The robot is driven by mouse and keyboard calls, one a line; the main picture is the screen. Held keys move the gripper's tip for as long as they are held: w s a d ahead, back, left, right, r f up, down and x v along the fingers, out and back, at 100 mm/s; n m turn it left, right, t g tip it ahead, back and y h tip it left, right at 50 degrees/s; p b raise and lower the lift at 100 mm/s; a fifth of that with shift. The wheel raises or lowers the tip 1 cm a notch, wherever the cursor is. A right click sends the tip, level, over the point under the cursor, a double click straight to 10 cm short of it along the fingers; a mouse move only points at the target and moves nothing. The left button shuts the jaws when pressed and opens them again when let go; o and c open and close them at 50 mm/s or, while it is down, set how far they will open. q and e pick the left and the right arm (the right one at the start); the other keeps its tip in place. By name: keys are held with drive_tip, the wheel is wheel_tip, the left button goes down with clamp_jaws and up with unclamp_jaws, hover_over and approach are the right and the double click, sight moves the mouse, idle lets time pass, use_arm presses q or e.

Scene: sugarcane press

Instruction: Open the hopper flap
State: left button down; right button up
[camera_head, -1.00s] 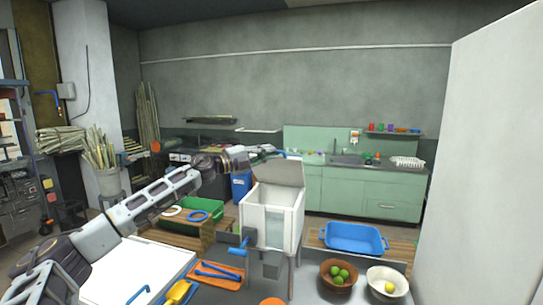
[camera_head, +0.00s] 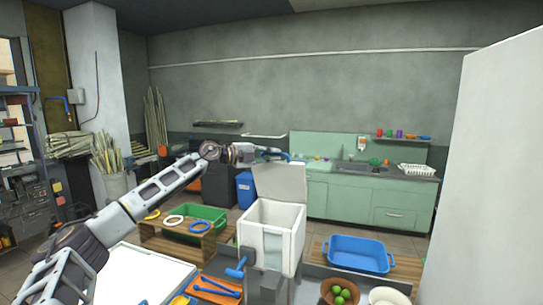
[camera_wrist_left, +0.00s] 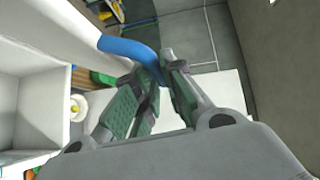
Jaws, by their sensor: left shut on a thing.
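The white hopper (camera_head: 265,238) stands in the middle of the head view with its top open. Its pale flap (camera_head: 281,182) stands raised at the far side of the opening. A blue curved handle (camera_head: 292,159) shows at the flap's top edge. My left gripper (camera_head: 276,153) is at that top edge, its arm coming in from the left. In the left wrist view its green-padded fingers (camera_wrist_left: 155,82) are shut on the blue handle (camera_wrist_left: 125,47). The hopper's white inside (camera_wrist_left: 30,105) shows at the left there. My right gripper is out of view.
A blue tub (camera_head: 357,254) stands right of the hopper, and a bowl of green fruit (camera_head: 340,293) is in front of it. An orange tray (camera_head: 214,290) with blue tools lies left. A green crate (camera_head: 205,216) stands behind left. A white wall panel (camera_head: 500,160) closes off the right.

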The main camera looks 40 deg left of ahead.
use_arm(q)
drive_tip(key=shift+w+a+r+n+g+p, duration=0.2)
drive_tip(key=shift+w+r+p, duration=0.1)
drive_tip(key=shift+w+r, duration=0.3)
drive_tip(key=shift+w+a+r+n+g+p, duration=0.2)
drive_tip(key=shift+w+r+p, duration=0.15)
drive_tip(key=shift+w, duration=0.3)
drive_tip(key=w, duration=0.2)
drive_tip(key=w+a+r+n+g, duration=0.1)
drive_tip(key=shift+w+y+p, duration=0.15)
drive_tip(key=shift+y+p, duration=0.15)
drive_tip(key=shift+p, duration=0.1)
drive_tip(key=c, duration=1.7)
unclamp_jaws()
drive_tip(key=shift+o, duration=1)
drive_tip(key=shift+f, duration=0.1)
drive_tip(key=shift+f, duration=0.1)
